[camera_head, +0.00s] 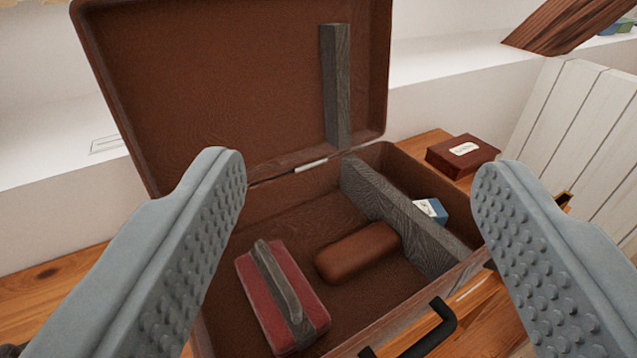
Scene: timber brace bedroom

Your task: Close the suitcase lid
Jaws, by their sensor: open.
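A brown suitcase stands open on a wooden surface, with its lid (240,80) raised upright at the back. The base shows its right rear rim (385,150) and a black handle (432,332) at the front. A grey wood-grain strip (335,85) runs down the inside of the lid, and a matching divider (400,215) stands in the base. Inside lie a red block with a grey strap (280,295), a brown rounded case (358,252), and a small blue and white item (431,210) right of the divider. My gripper (358,172) is open and empty, its fingers apart in front of the suitcase.
A dark red box with a pale label (463,154) sits on the wooden surface (430,143) behind the suitcase's right side. White slatted panelling (580,130) stands at the right. A dark timber beam (570,25) slants across the upper right. A white wall ledge lies behind the lid.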

